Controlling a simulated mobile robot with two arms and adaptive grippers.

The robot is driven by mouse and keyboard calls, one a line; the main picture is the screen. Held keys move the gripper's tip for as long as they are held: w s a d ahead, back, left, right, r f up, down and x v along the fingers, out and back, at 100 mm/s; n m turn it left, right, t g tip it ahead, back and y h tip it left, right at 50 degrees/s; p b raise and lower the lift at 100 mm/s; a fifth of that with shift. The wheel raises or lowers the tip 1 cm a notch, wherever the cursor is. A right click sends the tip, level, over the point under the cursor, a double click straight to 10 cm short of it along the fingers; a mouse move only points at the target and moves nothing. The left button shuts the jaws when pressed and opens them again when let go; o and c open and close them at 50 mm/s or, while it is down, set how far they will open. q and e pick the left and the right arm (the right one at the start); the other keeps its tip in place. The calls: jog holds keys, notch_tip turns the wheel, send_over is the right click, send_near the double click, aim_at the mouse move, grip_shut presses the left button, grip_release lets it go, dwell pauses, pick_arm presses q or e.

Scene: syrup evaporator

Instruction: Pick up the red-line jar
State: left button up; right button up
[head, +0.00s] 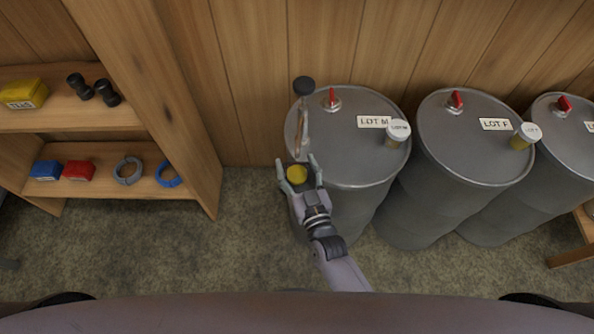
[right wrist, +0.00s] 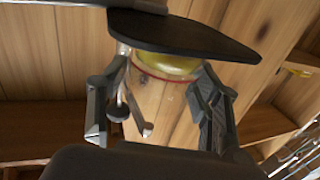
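A small jar with yellow content (head: 297,174) shows between the spread fingers of my right gripper (head: 300,167), in front of the left drum. In the right wrist view the clear jar (right wrist: 165,66) has a thin red line round it, and yellow content shows above that line. The fingers of my right gripper (right wrist: 160,108) stand on either side, apart, with no clear grip on the jar. A flat black piece (right wrist: 185,32) covers part of the jar in this view. My left gripper is not in view.
Grey drums stand at the right, including LOT M (head: 345,165) and LOT F (head: 470,160), with red valves and small labelled jars on top. A black-capped upright piece (head: 304,86) stands by the left drum's rim. A wooden shelf (head: 110,188) holds small items at left. Floor between is clear.

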jog(key=c, duration=0.9)
jog(key=shift+c, duration=0.4)
jog(key=shift+r, duration=0.15)
